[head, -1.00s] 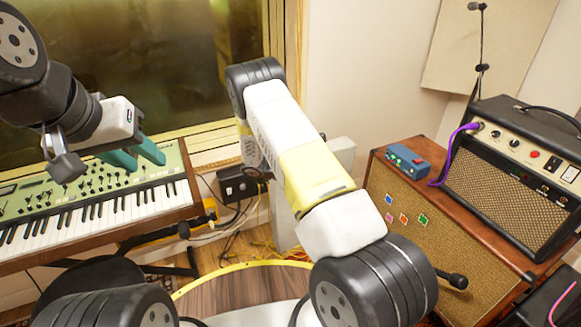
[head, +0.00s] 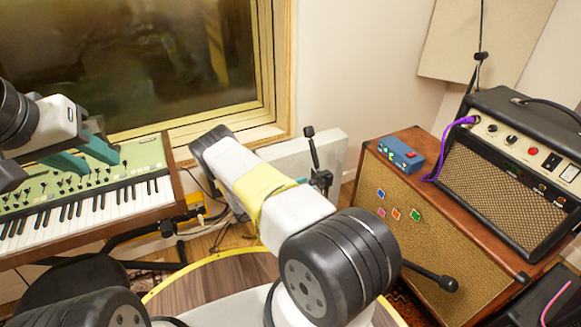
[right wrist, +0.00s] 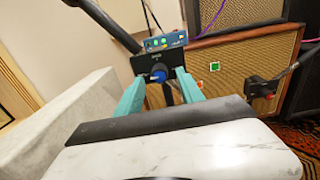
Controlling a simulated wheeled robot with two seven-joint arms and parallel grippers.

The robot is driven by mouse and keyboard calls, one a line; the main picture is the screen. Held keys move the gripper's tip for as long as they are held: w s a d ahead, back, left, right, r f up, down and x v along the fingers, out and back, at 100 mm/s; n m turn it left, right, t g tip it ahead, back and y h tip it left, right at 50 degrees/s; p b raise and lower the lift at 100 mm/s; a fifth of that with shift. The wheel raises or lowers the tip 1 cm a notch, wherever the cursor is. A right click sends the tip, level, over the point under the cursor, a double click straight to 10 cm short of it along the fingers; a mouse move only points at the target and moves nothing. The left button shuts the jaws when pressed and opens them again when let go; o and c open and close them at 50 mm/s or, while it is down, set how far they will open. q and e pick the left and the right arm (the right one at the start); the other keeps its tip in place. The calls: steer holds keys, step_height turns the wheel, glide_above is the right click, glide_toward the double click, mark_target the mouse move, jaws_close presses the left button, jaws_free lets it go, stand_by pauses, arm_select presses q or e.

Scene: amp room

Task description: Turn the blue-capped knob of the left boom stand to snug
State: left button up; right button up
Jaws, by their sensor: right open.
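The blue-capped knob (right wrist: 158,76) sits on a dark clamp of the left boom stand in the right wrist view. My right gripper (right wrist: 161,82) is open, one teal finger on each side of the knob in the picture; I see no contact and cannot tell the depth gap. In the head view the left boom stand's black clamp and upright part (head: 314,152) show beyond my right arm. The knob's cap and my right gripper are hidden there. My left gripper (head: 101,158) is open and empty over the synthesizer.
A green synthesizer (head: 148,155) stands at left. A speaker cabinet (head: 440,235) carries a blue pedal (head: 401,154) and an amp (head: 510,170). Another stand has a red knob (right wrist: 269,94). A pale block (right wrist: 60,120) stands left of the knob in the right wrist view.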

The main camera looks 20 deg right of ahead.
steer(key=shift+w+d, duration=0.1)
steer(key=shift+d, duration=0.7)
jaws_close()
